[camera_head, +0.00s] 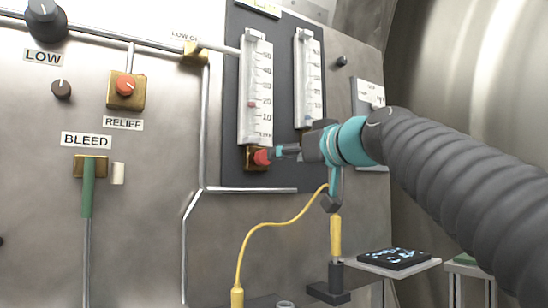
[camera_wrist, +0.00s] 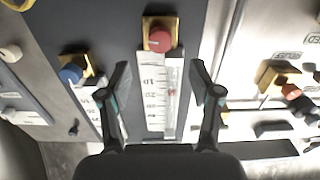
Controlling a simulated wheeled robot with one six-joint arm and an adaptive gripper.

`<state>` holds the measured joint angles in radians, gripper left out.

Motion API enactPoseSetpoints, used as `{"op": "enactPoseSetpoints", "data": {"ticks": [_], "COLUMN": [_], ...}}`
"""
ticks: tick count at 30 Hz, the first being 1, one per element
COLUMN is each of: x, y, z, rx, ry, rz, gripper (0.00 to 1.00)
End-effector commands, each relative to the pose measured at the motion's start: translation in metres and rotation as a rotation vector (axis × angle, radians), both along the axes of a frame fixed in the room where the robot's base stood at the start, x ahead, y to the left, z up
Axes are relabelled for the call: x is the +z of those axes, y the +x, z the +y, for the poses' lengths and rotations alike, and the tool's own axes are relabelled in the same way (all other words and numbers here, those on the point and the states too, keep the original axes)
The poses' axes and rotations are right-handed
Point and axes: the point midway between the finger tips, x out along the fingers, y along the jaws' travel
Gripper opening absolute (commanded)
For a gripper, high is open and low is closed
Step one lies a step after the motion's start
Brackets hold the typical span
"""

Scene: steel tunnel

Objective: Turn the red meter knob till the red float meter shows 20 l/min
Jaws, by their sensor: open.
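The red meter knob (camera_head: 262,157) sits on a brass block under the red float meter (camera_head: 254,80), a clear scaled tube on a dark panel. Its small red float (camera_head: 253,104) stands near the 20 mark, seemingly slightly below it; the exact reading is too small to tell. My gripper (camera_head: 279,152) is beside the knob, at its right in the head view. In the wrist view, which is upside down, my gripper (camera_wrist: 160,68) has its fingers spread wide and empty. The knob (camera_wrist: 160,39) shows above and between the fingertips, with no visible contact.
A second meter (camera_head: 307,75) stands just right, partly hidden by my gripper; its blue knob (camera_wrist: 71,74) shows in the wrist view. A yellow cable (camera_head: 262,228) hangs below. The RELIEF knob (camera_head: 125,86) is to the left.

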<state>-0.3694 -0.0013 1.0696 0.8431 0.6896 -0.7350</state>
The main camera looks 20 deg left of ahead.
Motion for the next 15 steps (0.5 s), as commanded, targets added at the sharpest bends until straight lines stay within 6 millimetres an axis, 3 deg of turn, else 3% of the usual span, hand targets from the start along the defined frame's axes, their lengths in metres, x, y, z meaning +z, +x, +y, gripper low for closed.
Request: {"op": "enactPoseSetpoints", "data": {"ticks": [6, 15], "x": [0.001, 0.001], "y": [0.027, 0.055], "z": [0.034, 0.065], "rx": [0.003, 0.0], "ry": [0.0, -0.001], "rz": [0.003, 0.002], "gripper": [0.64, 0.64]}}
